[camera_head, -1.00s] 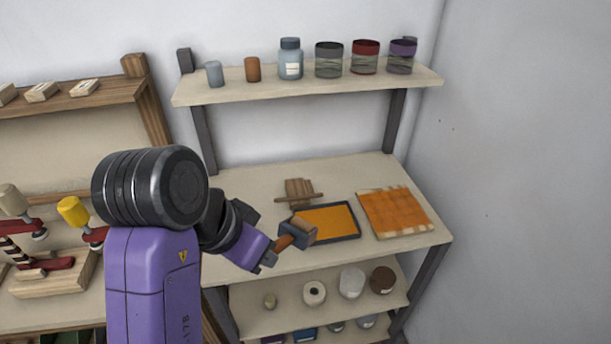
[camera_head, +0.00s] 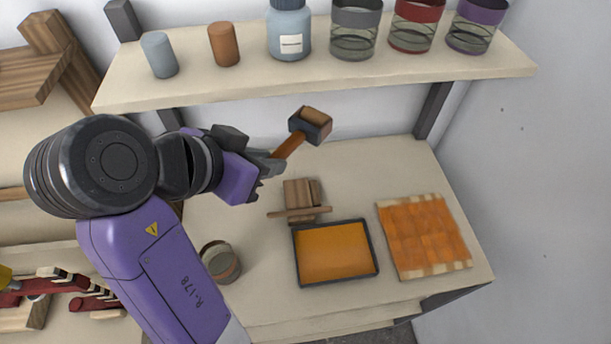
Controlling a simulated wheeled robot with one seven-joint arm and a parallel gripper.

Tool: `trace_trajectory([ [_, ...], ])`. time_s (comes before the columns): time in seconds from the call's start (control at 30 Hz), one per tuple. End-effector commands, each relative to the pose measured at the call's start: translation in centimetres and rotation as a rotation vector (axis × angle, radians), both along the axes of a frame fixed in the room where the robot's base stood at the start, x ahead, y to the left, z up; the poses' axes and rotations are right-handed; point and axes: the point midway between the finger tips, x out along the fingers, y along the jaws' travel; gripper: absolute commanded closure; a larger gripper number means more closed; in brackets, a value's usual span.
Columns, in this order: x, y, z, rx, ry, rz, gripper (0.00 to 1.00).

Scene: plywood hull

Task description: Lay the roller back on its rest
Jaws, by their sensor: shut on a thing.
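My gripper (camera_head: 272,165) is shut on the handle of the roller (camera_head: 310,124). The roller has a brown handle and a brown head in a dark frame. Its head points up and to the right, in front of the wall below the upper shelf, and it is clear of the table. The wooden rest (camera_head: 299,194), a small block with a thin bar across its front, stands on the table below and slightly left of the roller head in the picture. Nothing lies on the rest.
A dark-rimmed tray (camera_head: 376,264) of orange paint lies just in front of the rest. An orange-painted board (camera_head: 425,236) lies to its right. A tin (camera_head: 221,262) stands at left, partly behind my arm. The upper shelf (camera_head: 320,84) holds jars and bottles.

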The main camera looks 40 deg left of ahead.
Motion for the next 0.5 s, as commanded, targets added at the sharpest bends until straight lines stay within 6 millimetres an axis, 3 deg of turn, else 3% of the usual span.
trace_trajectory([
  [0.17,-0.1,-0.1,-2.7,-0.007,0.001,0.002,1.00],
  [0.5,-0.1,-0.1,-11.0,-0.007,0.001,0.002,1.00],
])
